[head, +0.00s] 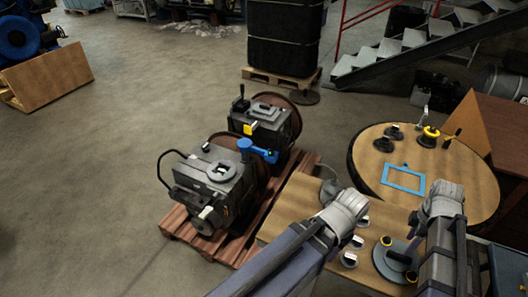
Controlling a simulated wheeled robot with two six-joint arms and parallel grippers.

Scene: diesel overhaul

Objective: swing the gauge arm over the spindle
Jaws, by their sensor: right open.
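A blue arm (258,151) with a round blue post at its left end is on the machine pair on the pallet; it looks like the gauge arm. It points right, toward the rear machine. I cannot clearly make out the spindle. A grey ring (221,172) lies on top of the front grey machine (205,187).
The wooden bench (292,209) carries small black-and-white parts (349,259) and a grey disc (390,270) with yellow-and-black handles. A round table (465,180) behind holds a blue frame (404,179) and a yellow-topped part (429,136). The machines stand on a red-brown pallet (248,238); floor left is clear.

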